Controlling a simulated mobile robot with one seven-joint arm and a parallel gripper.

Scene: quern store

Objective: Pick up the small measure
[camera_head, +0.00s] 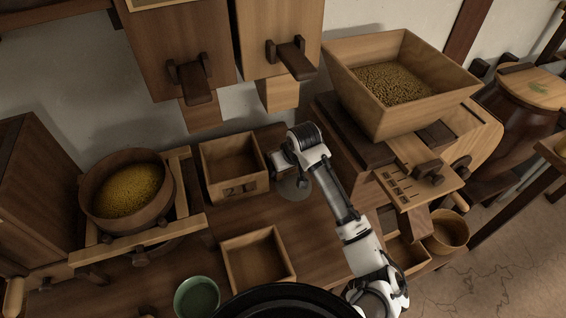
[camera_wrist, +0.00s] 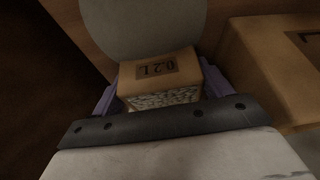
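The small measure (camera_wrist: 152,72) is a little light-wood box marked "0.2 L", seen close up in the wrist view. Pale speckled contents show at its near side. My gripper (camera_wrist: 155,92) has one purple finger against each side of it, with no clear gap on either side. In the head view my gripper (camera_head: 284,165) points down over the worktop, right of a larger wooden box (camera_head: 237,184). The small measure is hidden there by the gripper. A grey round disc (camera_head: 293,188) lies by the gripper; it also shows beyond the measure in the wrist view (camera_wrist: 140,25).
The larger box stands close left of my gripper. An open wooden tray (camera_head: 257,286) and a green bowl (camera_head: 197,296) are nearer. A round sieve of yellow grain (camera_head: 150,214) stands left. A mill with a grain hopper (camera_head: 378,118) stands close right, with wall bins (camera_head: 175,45) above.

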